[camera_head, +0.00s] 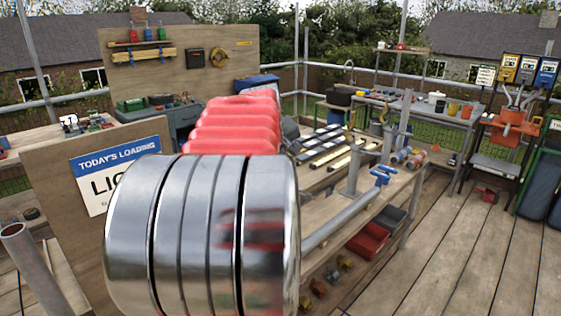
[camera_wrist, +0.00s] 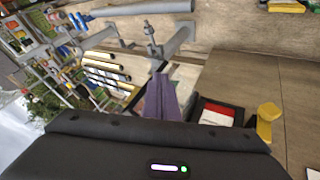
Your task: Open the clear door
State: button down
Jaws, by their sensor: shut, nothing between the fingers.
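I cannot make out a clear door in either view. My gripper (camera_wrist: 161,92) shows in the wrist view as a narrow purple wedge beyond a dark housing. It is shut and empty. Its tip is in front of the area beside a grey pipe clamp, apart from any door I can see. In the head view my metal and red arm fills the middle and hides my gripper and part of the workbench.
A workbench (camera_head: 400,184) stands right of my arm, with a grey pipe (camera_head: 340,218) and a blue-handled clamp (camera_head: 381,175). A loading sign board (camera_head: 60,190) stands left. The plank floor (camera_head: 480,250) at right is mostly clear.

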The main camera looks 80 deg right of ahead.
jog(key=s+a+r, duration=0.5)
jog(key=a+r, duration=0.1)
jog(key=r, duration=0.2)
jog(key=shift+s+a, duration=0.15)
dwell(0.6)
